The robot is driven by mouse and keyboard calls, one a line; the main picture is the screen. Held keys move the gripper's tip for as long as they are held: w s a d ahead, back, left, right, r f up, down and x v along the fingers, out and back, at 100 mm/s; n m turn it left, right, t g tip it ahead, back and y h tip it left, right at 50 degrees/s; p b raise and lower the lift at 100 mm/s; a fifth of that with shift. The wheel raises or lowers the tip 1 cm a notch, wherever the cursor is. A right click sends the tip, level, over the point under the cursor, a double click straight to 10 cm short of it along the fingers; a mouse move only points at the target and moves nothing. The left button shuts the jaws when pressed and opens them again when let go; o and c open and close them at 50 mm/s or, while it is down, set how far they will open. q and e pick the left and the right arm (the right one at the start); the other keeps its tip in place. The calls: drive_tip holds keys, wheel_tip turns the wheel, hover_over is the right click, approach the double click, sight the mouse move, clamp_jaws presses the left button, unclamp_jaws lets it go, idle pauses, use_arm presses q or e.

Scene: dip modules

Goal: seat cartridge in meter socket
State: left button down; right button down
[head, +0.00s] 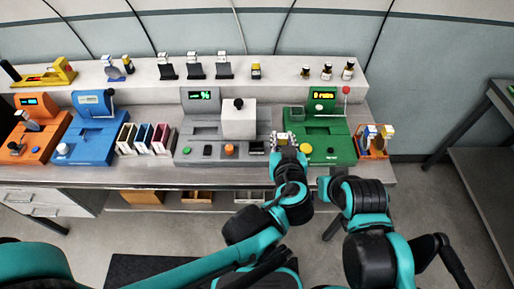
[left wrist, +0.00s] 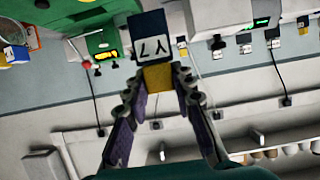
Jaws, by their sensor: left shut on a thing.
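The cartridge (left wrist: 152,50), a small block with a dark blue end, a white label reading "Y7" and a yellow end, is in my left gripper (left wrist: 160,85). The fingers close on its yellow end. In the head view, my left gripper (head: 283,140) is at the gap between the grey meter (head: 200,132) and the green device (head: 340,150), above the bench front. The cartridge is hard to make out there. A dark square recess (head: 257,148) shows at the grey meter's right front; I cannot tell whether it is the socket. My right gripper (head: 326,184) is in front of the bench, its fingers unclear.
A white block (head: 239,118) with a black knob stands on the grey meter. Blue (head: 90,130) and orange (head: 35,135) devices and a coloured rack (head: 145,138) stand left. An orange holder (head: 371,146) stands right. Small items line the back shelf (head: 280,72).

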use_arm(q)
drive_tip(key=shift+w+a+f+b, duration=1.15)
drive_tip(key=shift+w+f, duration=0.35)
drive_tip(key=shift+f, duration=0.3)
drive_tip(key=shift+w+a+f+b, duration=0.95)
drive_tip(key=shift+w+a+f, duration=0.4)
drive_tip(key=shift+f, duration=0.5)
drive_tip(key=shift+w+a+f+b, duration=1.1)
drive_tip(key=shift+w+f, duration=0.5)
drive_tip(key=shift+f, duration=0.2)
drive_tip(key=shift+f, duration=0.15)
drive_tip(key=c, duration=1.3)
unclamp_jaws()
